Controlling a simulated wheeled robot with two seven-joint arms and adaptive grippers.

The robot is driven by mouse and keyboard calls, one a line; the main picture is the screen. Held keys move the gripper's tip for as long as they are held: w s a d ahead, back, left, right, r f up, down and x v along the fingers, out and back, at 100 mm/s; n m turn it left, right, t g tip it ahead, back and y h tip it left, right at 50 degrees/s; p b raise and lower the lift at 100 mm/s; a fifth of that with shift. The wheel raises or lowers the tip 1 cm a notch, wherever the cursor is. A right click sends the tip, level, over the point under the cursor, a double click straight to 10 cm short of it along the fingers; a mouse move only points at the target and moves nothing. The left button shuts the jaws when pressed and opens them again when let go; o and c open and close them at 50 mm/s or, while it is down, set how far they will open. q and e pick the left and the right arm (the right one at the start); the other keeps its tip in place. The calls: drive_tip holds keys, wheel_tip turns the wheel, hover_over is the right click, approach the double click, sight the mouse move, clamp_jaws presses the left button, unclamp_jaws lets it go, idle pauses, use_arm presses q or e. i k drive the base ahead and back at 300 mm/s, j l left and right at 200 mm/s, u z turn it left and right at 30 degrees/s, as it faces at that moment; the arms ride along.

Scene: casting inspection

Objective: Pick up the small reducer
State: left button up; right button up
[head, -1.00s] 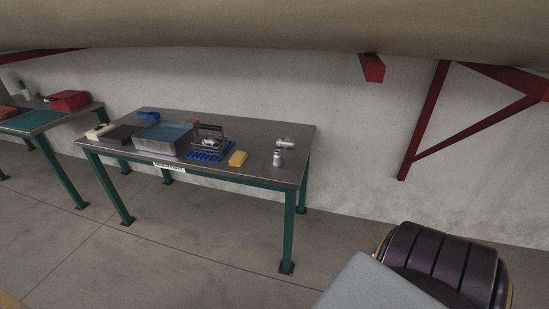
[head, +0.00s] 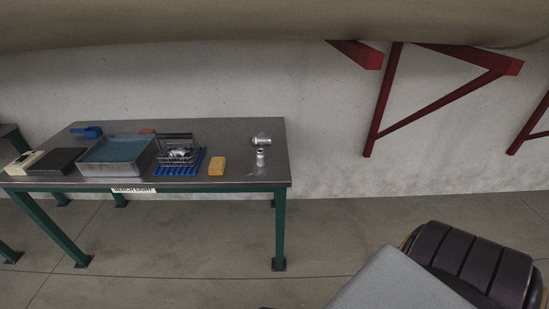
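Two small silvery metal fittings are near the right end of the workbench in the head view. One fitting (head: 261,141) seems to lie on its side. A smaller fitting (head: 260,159) stands upright just in front of it. The smaller one may be the small reducer, but the view is too distant to be sure. Another metal part (head: 179,153) sits in a wire basket (head: 189,139) further left.
The bench (head: 235,132) has green legs and stands by a concrete wall. A grey tray (head: 115,170), black plate (head: 56,161), blue rack (head: 180,168) and yellow block (head: 217,166) occupy its left and middle. Floor before it is clear. Red brackets (head: 384,100) are right.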

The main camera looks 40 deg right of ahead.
sight(260, 156)
drive_tip(key=i+j+z, duration=0.4)
drive_tip(key=j+z, duration=0.15)
drive_tip(key=i+j+z, duration=0.25)
drive_tip(key=j, duration=0.25)
drive_tip(key=k+l, duration=0.05)
drive_tip(key=k, duration=0.05)
